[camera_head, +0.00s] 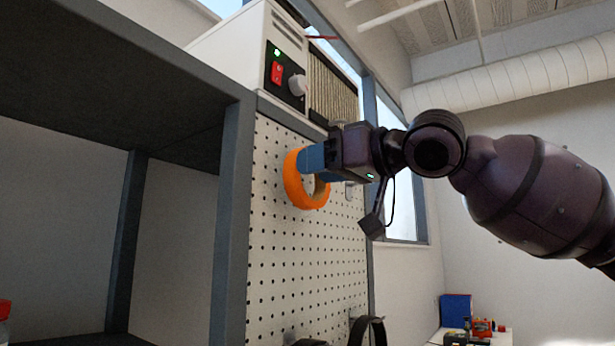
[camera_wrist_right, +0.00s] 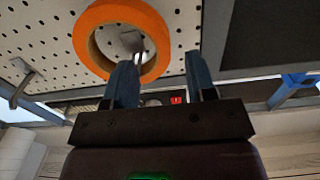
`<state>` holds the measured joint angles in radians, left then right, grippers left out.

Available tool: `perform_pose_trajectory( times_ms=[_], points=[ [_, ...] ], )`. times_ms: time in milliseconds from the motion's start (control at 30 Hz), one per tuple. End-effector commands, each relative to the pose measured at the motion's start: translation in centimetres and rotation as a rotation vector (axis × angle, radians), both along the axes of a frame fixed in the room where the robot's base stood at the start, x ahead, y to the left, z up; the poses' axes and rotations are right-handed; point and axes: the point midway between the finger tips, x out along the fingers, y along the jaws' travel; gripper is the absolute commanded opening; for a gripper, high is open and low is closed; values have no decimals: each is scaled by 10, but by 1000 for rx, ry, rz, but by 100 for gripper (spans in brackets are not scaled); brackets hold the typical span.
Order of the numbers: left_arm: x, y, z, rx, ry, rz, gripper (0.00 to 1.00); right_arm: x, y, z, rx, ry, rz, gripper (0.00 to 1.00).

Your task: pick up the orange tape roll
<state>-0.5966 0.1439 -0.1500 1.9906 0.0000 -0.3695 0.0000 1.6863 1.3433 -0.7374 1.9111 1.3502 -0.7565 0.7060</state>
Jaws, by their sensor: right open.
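The orange tape roll (camera_head: 292,184) hangs on the white pegboard (camera_head: 290,262), on the side of the grey shelf unit. In the right wrist view the orange tape roll (camera_wrist_right: 92,27) shows as a ring around a metal peg (camera_wrist_right: 130,40). My right gripper (camera_head: 308,160) is at the upper part of the roll. In the right wrist view my right gripper (camera_wrist_right: 158,62) is open, with its left blue finger overlapping the ring's lower right part and its right finger outside the ring. Whether a finger touches the roll I cannot tell. My left gripper is not in view.
A white device with a red switch (camera_head: 277,72) stands above the pegboard. An empty metal peg (camera_wrist_right: 22,82) sticks out from the board. A black ring-shaped item (camera_head: 368,330) is low on the board. A small table (camera_head: 500,338) with several items stands behind.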

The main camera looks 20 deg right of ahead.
Motion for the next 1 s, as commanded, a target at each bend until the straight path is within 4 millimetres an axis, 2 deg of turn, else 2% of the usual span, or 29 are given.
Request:
perform_pose_trajectory(
  times_ms=[167, 500, 767, 833, 1000],
  points=[
    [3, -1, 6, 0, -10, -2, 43, 8, 8, 0, -1, -1, 2, 51],
    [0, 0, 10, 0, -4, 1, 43, 39, 34, -1, 0, 0, 0, 51],
    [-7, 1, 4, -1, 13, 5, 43, 41, 36, -2, 1, -1, 0, 51],
    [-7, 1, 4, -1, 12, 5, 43, 41, 36, -2, 1, -1, 0, 45],
    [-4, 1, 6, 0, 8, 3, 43, 41, 36, -2, 0, 0, 0, 19]
  ],
)
